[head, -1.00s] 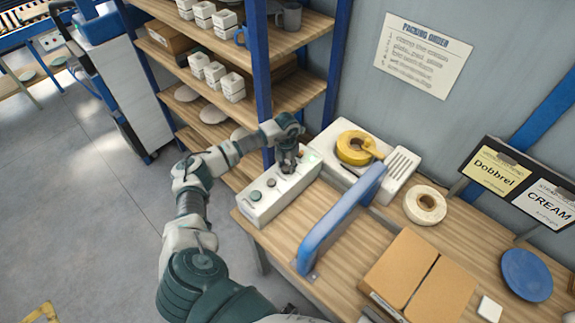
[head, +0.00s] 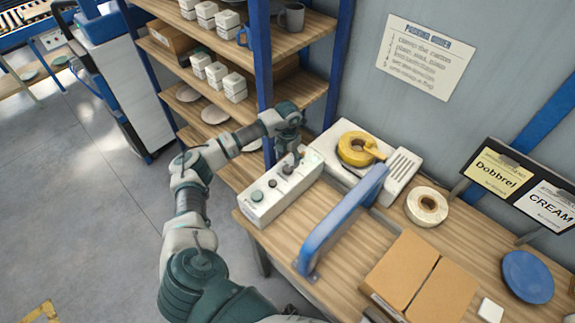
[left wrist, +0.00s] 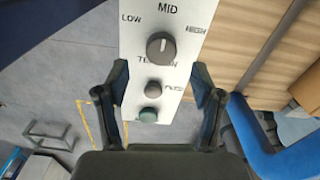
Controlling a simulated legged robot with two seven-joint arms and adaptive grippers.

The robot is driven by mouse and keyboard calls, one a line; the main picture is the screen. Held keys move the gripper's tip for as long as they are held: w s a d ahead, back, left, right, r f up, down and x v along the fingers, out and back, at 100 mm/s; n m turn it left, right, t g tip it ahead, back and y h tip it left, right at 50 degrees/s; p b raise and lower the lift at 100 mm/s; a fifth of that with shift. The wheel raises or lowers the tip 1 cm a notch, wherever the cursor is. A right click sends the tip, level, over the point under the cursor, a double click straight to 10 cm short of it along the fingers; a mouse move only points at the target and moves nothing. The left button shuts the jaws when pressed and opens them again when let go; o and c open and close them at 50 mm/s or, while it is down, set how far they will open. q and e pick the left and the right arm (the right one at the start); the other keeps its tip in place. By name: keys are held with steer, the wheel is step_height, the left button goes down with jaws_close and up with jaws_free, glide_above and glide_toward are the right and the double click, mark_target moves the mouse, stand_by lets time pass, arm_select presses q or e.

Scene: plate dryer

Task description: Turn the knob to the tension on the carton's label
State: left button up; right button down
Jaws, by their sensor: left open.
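The control box (head: 262,213) is a long white box at the left of the bench. In the left wrist view its panel (left wrist: 135,30) reads LOW, MID and HIGH around a dark round knob (left wrist: 161,46), with TENSION below. The knob's light mark appears to point up to MID. My left gripper (head: 291,158) is above the box's far end. In the left wrist view the gripper (left wrist: 157,80) is open, fingers either side of the panel, not touching the knob. The brown carton (head: 420,283) lies at the front of the bench; its label is not readable here.
A blue rail (head: 340,222) stands right of the box. A white machine with yellow tape (head: 358,149) is behind. A tape roll (head: 426,206), blue plate (head: 527,276) and sign cards (head: 500,172) are to the right. A shelf (head: 300,92) stands close behind my arm.

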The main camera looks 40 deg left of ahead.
mark_target(287, 168)
arm_select(q)
step_height(287, 168, up, 7)
steer(key=shift+f, duration=0.2)
steer(key=shift+s+a, duration=0.1)
stand_by(0.5)
